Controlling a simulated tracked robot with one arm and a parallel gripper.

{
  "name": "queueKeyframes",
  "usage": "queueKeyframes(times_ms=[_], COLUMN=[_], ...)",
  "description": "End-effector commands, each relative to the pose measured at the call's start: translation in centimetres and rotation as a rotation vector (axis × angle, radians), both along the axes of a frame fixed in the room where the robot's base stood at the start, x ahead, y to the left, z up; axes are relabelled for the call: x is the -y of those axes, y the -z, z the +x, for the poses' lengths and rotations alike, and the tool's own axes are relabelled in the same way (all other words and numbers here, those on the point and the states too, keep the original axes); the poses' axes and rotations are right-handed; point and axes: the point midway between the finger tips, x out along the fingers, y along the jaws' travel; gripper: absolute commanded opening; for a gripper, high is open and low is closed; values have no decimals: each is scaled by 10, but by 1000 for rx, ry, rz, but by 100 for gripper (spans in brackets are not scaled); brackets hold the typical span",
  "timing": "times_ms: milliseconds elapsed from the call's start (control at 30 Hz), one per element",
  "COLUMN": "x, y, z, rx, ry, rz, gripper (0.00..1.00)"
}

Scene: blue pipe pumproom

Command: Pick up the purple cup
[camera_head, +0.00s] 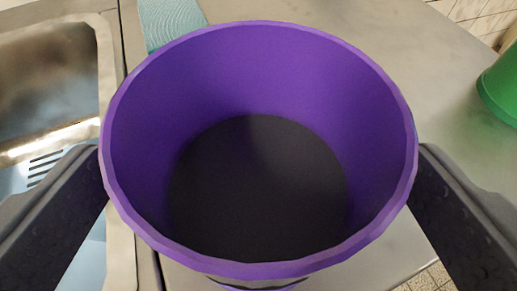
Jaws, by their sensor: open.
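The purple cup (258,70) fills the middle of the view. I look down into its open top and see a dark round bottom inside. It stands upright on the metal counter. My gripper (259,170) is open, with one dark finger at the left of the cup and one at the right. The fingertips are at or very close to the cup's rim on both sides; I cannot tell if they touch. The cup's outer wall is mostly hidden below the rim.
A metal sink (50,75) with a raised edge lies at the left. A light teal cloth (170,20) lies behind the cup. A green object (501,88) stands at the right edge. The metal counter (440,90) is clear between it and the cup.

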Motion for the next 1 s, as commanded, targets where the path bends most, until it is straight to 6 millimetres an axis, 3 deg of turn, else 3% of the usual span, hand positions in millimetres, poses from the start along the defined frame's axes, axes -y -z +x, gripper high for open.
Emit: queueKeyframes(times_ms=[200,500,533,700,1000], x=[1,2,2,2,2], y=[11,10,10,10,10], z=[23,26,26,26,26], rx=[0,1,1,1,1], ry=[0,1,1,1,1], rz=[1,0,0,0,0], gripper=[96,96,93,46,46])
